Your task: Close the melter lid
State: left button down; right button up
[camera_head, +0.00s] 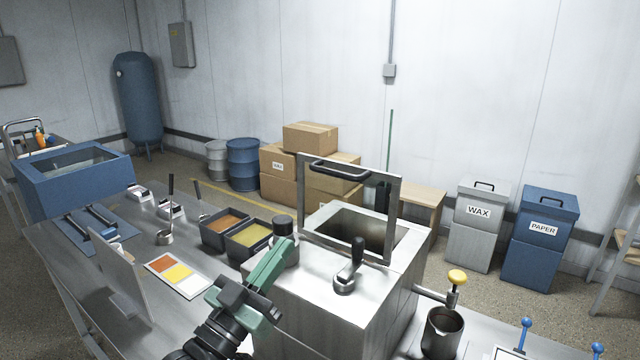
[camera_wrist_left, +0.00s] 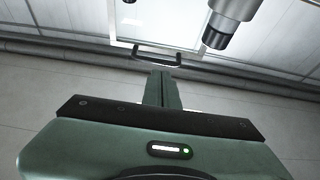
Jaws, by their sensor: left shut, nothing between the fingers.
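The melter (camera_head: 375,290) is a steel box with a dark square opening (camera_head: 365,230) on top. Its lid (camera_head: 395,210) is a steel frame with a see-through pane, standing raised at the back of the opening. A black bar handle (camera_head: 340,170) is on the lid's upper edge; the handle also shows in the left wrist view (camera_wrist_left: 157,55). My left gripper (camera_head: 286,246) is shut and empty, above the melter's left part, apart from the lid handle. In the left wrist view its fingers (camera_wrist_left: 162,88) point toward the handle. My right gripper is not in view.
A black-capped steel cylinder (camera_head: 284,239) stands beside my left fingertips. Trays of orange (camera_head: 228,221) and yellow wax (camera_head: 252,235) lie to the left. A steel pot (camera_head: 442,332) is at the right.

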pick_arm(q)
jog(key=w+d+r+h+p, duration=0.1)
jog(key=w+d+r+p, duration=0.5)
jog(key=w+r, duration=0.2)
jog(key=shift+w+d+t, duration=0.35)
jog(key=shift+w+t, duration=0.05)
jog(key=shift+w, duration=0.6)
jog(key=shift+w+r, duration=0.1)
jog(key=shift+r, duration=0.05)
